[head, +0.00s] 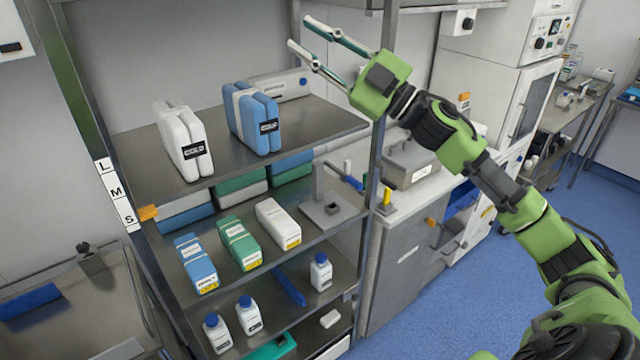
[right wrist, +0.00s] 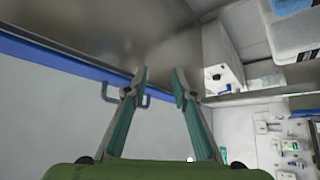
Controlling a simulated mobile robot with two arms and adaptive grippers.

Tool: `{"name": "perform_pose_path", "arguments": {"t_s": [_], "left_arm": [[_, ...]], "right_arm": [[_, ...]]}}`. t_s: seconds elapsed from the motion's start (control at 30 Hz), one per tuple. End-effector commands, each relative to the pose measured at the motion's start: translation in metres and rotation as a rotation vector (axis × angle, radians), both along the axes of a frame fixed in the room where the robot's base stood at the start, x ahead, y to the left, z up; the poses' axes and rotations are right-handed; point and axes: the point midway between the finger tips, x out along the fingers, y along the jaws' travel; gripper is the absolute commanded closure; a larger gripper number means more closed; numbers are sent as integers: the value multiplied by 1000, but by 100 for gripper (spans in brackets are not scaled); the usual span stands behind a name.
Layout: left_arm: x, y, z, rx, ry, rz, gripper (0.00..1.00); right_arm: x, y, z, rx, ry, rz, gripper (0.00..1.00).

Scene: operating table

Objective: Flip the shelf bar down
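My right gripper (head: 300,32) is raised above the top visible shelf (head: 330,125), close to the rack's upright and the edge of a higher shelf. Its two fingers are spread and nothing is between them. In the right wrist view the open fingers (right wrist: 160,75) point toward a grey metal surface. A long blue bar (right wrist: 50,54) runs there along a pale panel. A small grey bracket-like handle (right wrist: 108,96) shows beside and partly behind the left finger; I cannot tell whether they touch. I cannot tell for certain which part is the shelf bar. My left gripper is not in view.
White packs (head: 181,135) and blue packs (head: 250,118) stand on the upper shelf, with a grey box (head: 285,84) behind. Boxes and bottles (head: 320,272) fill lower shelves. A bench with a white cabinet (head: 510,85) is at right. The blue floor (head: 430,310) is clear.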

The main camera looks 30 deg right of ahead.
Motion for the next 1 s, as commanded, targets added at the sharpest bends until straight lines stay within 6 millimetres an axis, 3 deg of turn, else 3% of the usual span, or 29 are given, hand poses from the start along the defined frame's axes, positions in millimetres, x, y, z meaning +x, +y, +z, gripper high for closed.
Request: {"name": "perform_pose_path", "arguments": {"t_s": [0.43,1.0], "left_arm": [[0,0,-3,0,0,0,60],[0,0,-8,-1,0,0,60]], "right_arm": [[30,-10,-88,158,142,-145,75],[42,-18,-200,274,346,-312,75]]}}
